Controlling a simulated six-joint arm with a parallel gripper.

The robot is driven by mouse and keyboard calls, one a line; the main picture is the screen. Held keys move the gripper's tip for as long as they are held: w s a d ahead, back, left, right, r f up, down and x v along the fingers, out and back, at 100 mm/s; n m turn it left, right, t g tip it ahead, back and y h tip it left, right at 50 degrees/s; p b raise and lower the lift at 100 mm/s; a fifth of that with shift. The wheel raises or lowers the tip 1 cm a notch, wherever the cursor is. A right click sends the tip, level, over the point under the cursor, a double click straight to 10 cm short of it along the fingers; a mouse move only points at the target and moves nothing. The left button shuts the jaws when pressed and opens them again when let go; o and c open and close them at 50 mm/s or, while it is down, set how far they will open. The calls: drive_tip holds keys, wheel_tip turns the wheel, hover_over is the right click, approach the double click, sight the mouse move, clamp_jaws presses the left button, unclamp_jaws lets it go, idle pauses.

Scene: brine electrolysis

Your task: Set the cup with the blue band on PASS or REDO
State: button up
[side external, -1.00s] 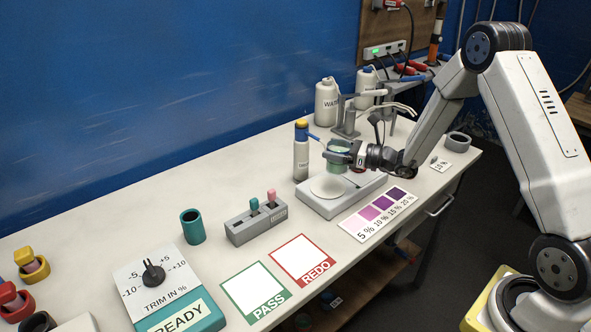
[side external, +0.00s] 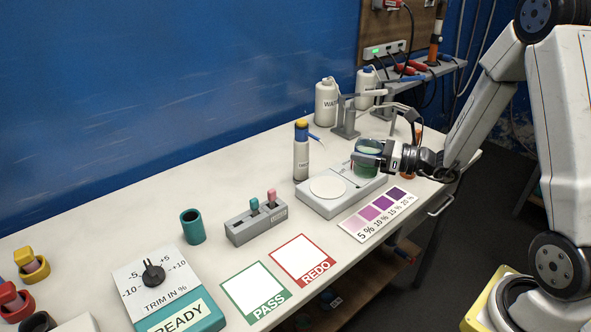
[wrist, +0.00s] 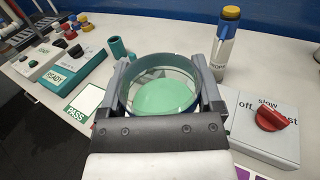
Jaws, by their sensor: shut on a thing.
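My gripper (side external: 383,156) is shut on a clear glass cup (side external: 367,147) holding green liquid. In the wrist view the cup (wrist: 163,75) sits between the two fingers (wrist: 165,85), and I look down into its open top. A dark blue edge shows low on the cup near the fingers; most of the band is hidden. The cup is over the right end of the stirrer plate; I cannot tell its exact height. The green-framed PASS square (side external: 256,290) and the red-framed REDO square (side external: 303,260) lie empty at the front of the bench.
The stirrer plate (side external: 313,203) has a bare white disc and, in the wrist view, a red knob (wrist: 271,117). A bottle (side external: 301,155), a grey holder (side external: 256,227), a teal cup (side external: 192,227) and a colour chart (side external: 377,214) stand or lie nearby. The trim box (side external: 170,290) is left of PASS.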

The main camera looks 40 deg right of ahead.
idle(0.5)
drive_tip(key=shift+a+f, duration=0.1)
drive_tip(key=shift+a, duration=0.35)
drive_tip(key=s+a+f+n+g+y, duration=0.1)
drive_tip(key=s+a+n+g+y, duration=0.1)
drive_tip(key=a, duration=0.6)
drive_tip(key=s+a+f+n+g+y, duration=0.1)
drive_tip(key=s+a+n+g+y, duration=0.2)
drive_tip(key=a, duration=0.5)
drive_tip(key=s+a+f+n+g+y, duration=0.2)
drive_tip(key=s+a+n+g+y, duration=0.1)
drive_tip(key=a, duration=0.6)
drive_tip(key=s+g, duration=0.1)
drive_tip(key=s, duration=0.1)
drive_tip(key=shift+s, duration=0.3)
drive_tip(key=shift+w+a, duration=0.1)
drive_tip(key=w+a+f, duration=0.5)
drive_tip(key=w+f, duration=0.4)
drive_tip(key=w, duration=0.3)
drive_tip(key=shift+a+f, duration=0.2)
drive_tip(key=shift+w, duration=0.15)
